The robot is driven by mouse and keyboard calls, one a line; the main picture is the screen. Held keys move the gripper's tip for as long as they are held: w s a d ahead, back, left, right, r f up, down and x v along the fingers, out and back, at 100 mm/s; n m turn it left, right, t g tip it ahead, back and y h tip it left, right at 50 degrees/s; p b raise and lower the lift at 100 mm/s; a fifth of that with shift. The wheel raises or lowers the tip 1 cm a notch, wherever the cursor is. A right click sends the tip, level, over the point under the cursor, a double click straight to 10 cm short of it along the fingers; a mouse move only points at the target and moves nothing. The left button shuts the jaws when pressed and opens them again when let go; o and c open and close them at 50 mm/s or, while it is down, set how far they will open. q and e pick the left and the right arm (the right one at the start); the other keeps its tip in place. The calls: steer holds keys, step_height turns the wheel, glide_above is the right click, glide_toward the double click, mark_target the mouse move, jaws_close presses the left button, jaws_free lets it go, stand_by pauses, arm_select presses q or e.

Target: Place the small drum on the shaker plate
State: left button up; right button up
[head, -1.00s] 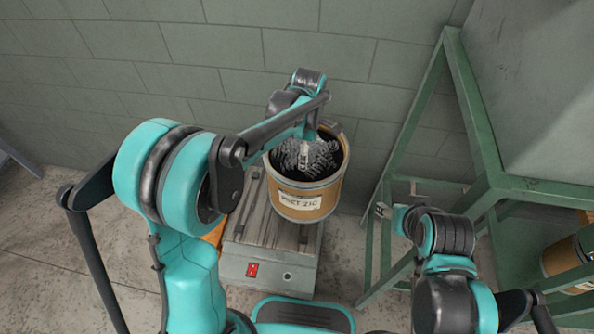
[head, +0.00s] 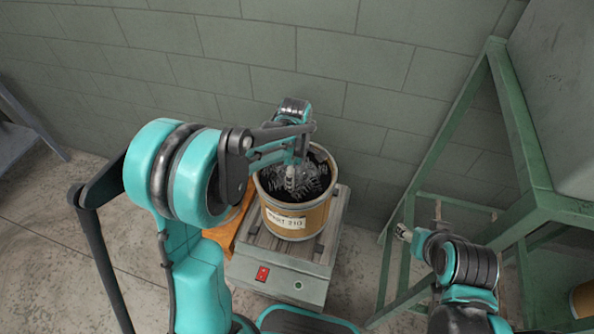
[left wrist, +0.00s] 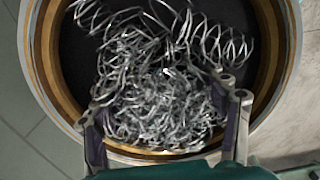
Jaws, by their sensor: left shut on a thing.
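The small drum (head: 297,218) is a tan fibre drum with a white label and dark metal coils inside. It stands upright over the slatted shaker plate (head: 322,252), a grey box with a red switch on its front. I cannot tell whether the drum's base touches the plate.
A green steel frame (head: 525,200) stands on the right, close to my right arm. An orange object (head: 228,232) lies left of the shaker, partly hidden by my left arm. A block wall (head: 330,60) is behind. Bare concrete floor (head: 60,230) shows at left.

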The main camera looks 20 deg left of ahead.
arm_select(q)
steer(key=shift+f, duration=0.5)
steer(key=o, duration=1.9)
steer(key=shift+f, duration=0.15)
